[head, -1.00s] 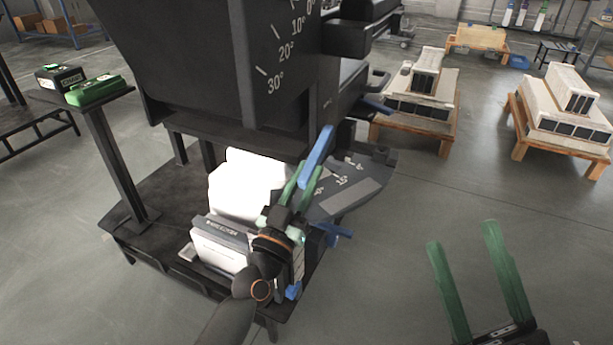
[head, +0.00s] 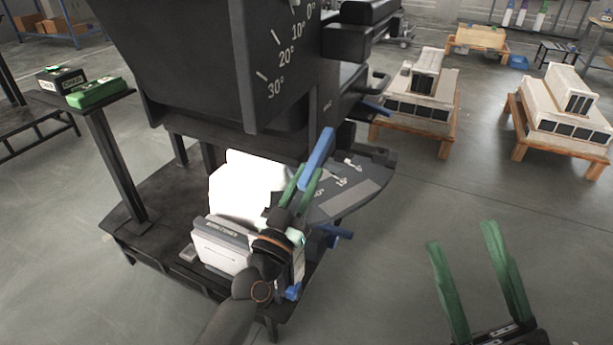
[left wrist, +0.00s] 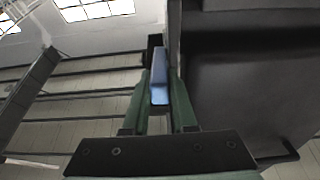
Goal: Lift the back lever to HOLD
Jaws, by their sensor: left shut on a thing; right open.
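A long blue lever handle (head: 318,160) slants up and to the right in front of the dark machine. My left gripper (head: 303,182) has its green fingers shut around the lower part of this handle. In the left wrist view the blue handle (left wrist: 159,80) stands between the two green fingers (left wrist: 160,105). I cannot read a HOLD mark, and the lever's pivot is hidden. My right gripper (head: 462,250) is open and empty at the lower right, over bare floor.
Other blue handles show at the machine's right side (head: 375,108) and lower down (head: 335,236). A dark plate with angle marks (head: 350,196) lies right of the held handle. A white and grey box (head: 220,245) sits beside my left arm.

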